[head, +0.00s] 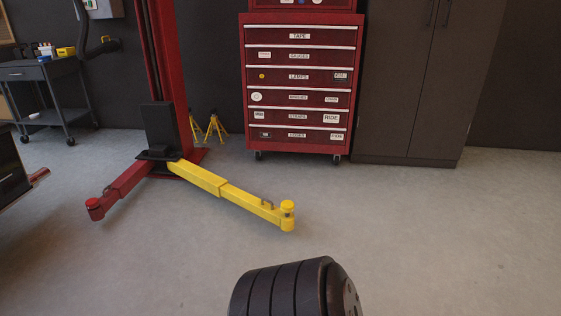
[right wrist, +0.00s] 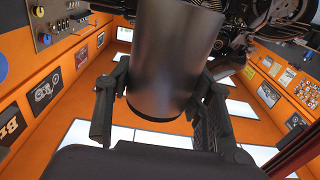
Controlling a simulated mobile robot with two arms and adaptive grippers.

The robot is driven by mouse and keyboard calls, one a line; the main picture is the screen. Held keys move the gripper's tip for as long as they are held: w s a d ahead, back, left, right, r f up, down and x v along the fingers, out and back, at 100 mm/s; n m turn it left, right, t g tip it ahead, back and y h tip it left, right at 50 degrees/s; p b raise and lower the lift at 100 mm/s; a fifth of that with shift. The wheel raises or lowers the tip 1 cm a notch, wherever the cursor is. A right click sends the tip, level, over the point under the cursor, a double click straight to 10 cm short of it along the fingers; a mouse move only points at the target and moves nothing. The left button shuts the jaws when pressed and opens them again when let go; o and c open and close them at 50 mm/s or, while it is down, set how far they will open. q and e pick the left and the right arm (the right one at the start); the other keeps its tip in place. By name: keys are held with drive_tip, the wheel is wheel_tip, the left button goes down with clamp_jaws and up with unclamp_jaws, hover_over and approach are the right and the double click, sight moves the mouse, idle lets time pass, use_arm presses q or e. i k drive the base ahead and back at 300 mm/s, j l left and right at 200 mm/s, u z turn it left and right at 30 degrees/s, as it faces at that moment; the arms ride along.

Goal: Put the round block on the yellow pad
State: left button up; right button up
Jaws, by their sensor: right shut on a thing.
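The round block (right wrist: 172,60) is a dark grey, smooth cylinder. In the right wrist view it fills the upper middle, between the fingers of my right gripper (right wrist: 163,92), which is shut on it. Its top end runs out of the picture. In the head view the yellow pad (head: 288,205) is a small round piece at the end of a yellow lift arm (head: 225,187), low over the floor. Nothing is seen on it. Neither the block nor my right gripper shows in the head view, so their distance from the pad cannot be told. My left gripper is not in view.
A red post (head: 165,70) carries the yellow arm and a red arm (head: 120,187). A red tool cabinet (head: 300,143) and dark lockers (head: 415,80) stand behind. A dark ribbed shape fills the bottom middle. Grey floor (head: 430,230) is clear at right.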

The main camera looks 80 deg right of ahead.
sight(288, 203)
drive_tip(key=k+l+z, duration=0.15)
drive_tip(key=l, duration=0.5)
drive_tip(key=l+z, duration=0.1)
drive_tip(key=l, duration=0.5)
drive_tip(key=l+z, duration=0.15)
drive_tip(key=l, duration=0.5)
drive_tip(key=l+z, duration=0.15)
drive_tip(key=l, duration=0.5)
drive_tip(key=l+z, duration=0.1)
drive_tip(key=l, duration=0.5)
drive_tip(key=l+z, duration=0.15)
drive_tip(key=l, duration=0.5)
drive_tip(key=i+l+z, duration=0.15)
drive_tip(key=l, duration=0.5)
drive_tip(key=i+l+z, duration=0.1)
drive_tip(key=l, duration=0.5)
